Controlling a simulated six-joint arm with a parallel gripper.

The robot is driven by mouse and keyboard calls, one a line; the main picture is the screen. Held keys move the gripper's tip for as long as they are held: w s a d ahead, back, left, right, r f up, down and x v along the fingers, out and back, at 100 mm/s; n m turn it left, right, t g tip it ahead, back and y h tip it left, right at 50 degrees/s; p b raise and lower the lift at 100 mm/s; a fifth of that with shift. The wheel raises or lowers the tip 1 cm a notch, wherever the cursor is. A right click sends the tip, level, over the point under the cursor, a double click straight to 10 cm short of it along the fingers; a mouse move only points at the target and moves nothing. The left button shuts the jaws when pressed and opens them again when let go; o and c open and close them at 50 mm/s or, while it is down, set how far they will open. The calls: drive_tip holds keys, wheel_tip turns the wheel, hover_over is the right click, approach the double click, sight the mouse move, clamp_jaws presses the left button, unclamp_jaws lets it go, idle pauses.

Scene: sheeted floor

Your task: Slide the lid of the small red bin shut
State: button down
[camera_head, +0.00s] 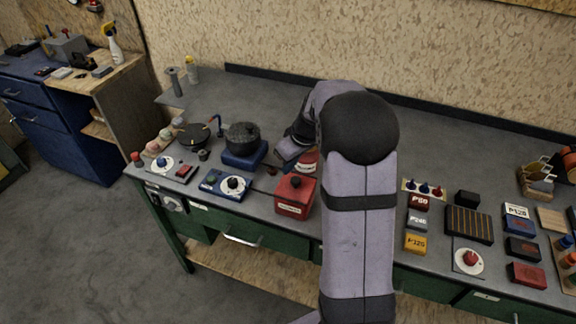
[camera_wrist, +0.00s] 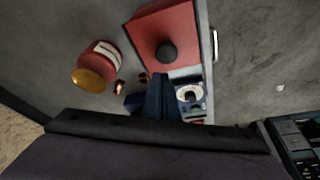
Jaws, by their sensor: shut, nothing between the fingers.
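The small red bin (camera_head: 295,197) stands near the front edge of the bench, with a pale label on its front and a black knob (camera_head: 296,181) on its red top. No gap into the bin is visible, and I cannot tell how far the lid is slid. In the wrist view the bin (camera_wrist: 172,24) is at the top, with its knob (camera_wrist: 167,51) just above my fingertips. My gripper (camera_wrist: 160,78) is shut and empty, apart from the bin. In the head view my gripper (camera_head: 286,152) is behind the bin, partly hidden by my arm.
A red jar with a yellow lid (camera_wrist: 88,79) stands close beside the bin. A black pot (camera_head: 242,137) on a blue base and a blue dial box (camera_head: 226,184) are to the left. Blocks and a slotted tray (camera_head: 469,224) lie to the right.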

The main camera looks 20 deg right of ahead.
drive_tip(key=shift+w+a+r+p, duration=0.15)
drive_tip(key=shift+w+a+p, duration=0.1)
drive_tip(key=shift+w, duration=0.3)
drive_tip(key=shift+w+a+r+p, duration=0.15)
drive_tip(key=shift+w+a+p, duration=0.05)
drive_tip(key=shift+w, duration=0.3)
drive_tip(key=shift+d+r+b, duration=0.1)
drive_tip(key=shift+r+b, duration=0.25)
drive_tip(key=shift+b, duration=0.1)
drive_tip(key=a+b+v, duration=0.1)
drive_tip(key=b+v, duration=0.1)
drive_tip(key=v, duration=0.7)
drive_tip(key=shift+s+d, duration=0.2)
drive_tip(key=shift+d, duration=0.3)
